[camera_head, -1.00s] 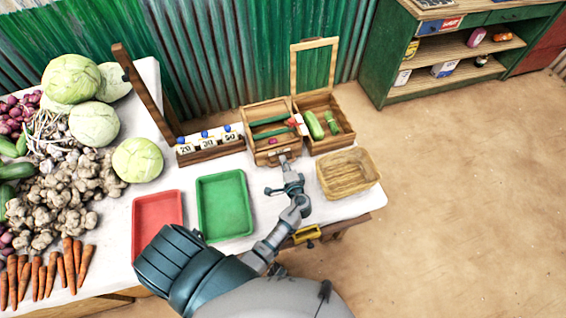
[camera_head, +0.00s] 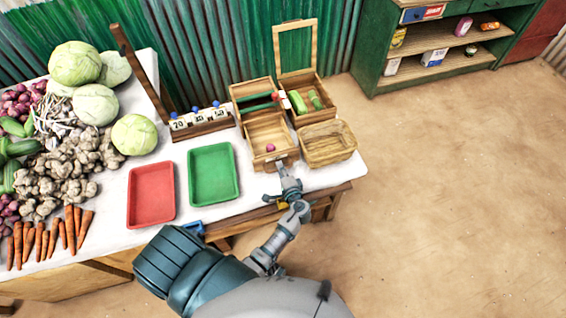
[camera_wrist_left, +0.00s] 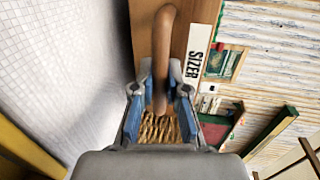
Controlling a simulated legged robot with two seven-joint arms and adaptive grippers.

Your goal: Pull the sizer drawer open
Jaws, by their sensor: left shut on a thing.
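The sizer drawer (camera_head: 267,162) is a wooden box front that sticks out from the wooden sizer box (camera_head: 240,95) toward the table's near edge. A small pink-red onion-like piece (camera_head: 270,148) lies in it. My left gripper (camera_head: 284,178) is at the drawer's front. In the left wrist view the gripper (camera_wrist_left: 160,98) is shut around the brown curved handle (camera_wrist_left: 162,50), with a finger on each side. A white label (camera_wrist_left: 197,50) reading SIZER is on the drawer front beside the handle. My right gripper is not in view.
A woven basket (camera_head: 328,143) stands close to the drawer's right. An open-lidded wooden box (camera_head: 312,116) with green produce is behind it. A green tray (camera_head: 213,175) and a red tray (camera_head: 151,194) lie to the left, before a numbered rack (camera_head: 203,128).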

